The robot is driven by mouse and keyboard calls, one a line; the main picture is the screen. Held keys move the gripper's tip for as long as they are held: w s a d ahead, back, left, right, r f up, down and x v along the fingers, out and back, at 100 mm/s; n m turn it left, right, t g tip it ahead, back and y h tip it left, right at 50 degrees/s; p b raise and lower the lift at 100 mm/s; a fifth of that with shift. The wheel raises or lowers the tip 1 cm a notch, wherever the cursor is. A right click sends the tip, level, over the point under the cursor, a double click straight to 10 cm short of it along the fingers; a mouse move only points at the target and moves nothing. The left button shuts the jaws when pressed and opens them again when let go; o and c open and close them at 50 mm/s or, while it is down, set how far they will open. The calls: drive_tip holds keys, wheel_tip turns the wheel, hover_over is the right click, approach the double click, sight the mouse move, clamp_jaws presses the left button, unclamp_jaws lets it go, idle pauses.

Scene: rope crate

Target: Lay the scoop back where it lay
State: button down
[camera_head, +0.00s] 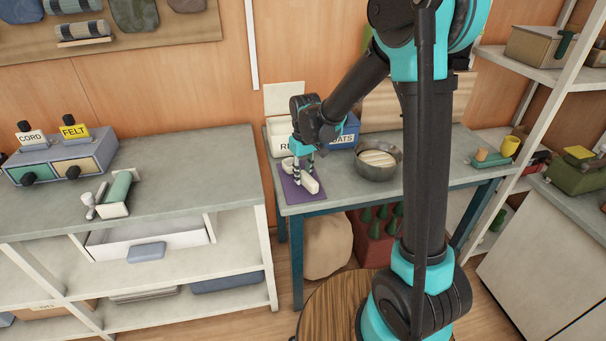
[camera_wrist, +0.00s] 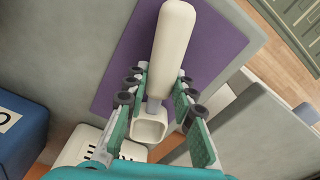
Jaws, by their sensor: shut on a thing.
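A cream scoop (camera_wrist: 170,48) with a thick rounded handle is between the fingers of my gripper (camera_wrist: 155,102) in the wrist view. The gripper is shut on it near the grey neck, where the handle meets the square scoop end. The scoop is over a purple mat (camera_wrist: 222,40). In the head view the scoop (camera_head: 309,184) and my gripper (camera_head: 303,168) are at the purple mat (camera_head: 296,201) on the grey table's left end. I cannot tell whether the scoop touches the mat.
A metal bowl (camera_head: 393,166) stands right of the mat. White and blue labelled bins (camera_head: 341,139) stand behind it, partly hidden by my arm. The grey table (camera_head: 349,202) is clear in front of the bowl.

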drive_tip(key=shift+f, duration=0.25)
drive_tip(key=c, duration=1.2)
unclamp_jaws()
drive_tip(key=r, duration=1.2)
drive_tip(key=shift+s+d, duration=0.15)
drive_tip(key=shift+s, duration=0.1)
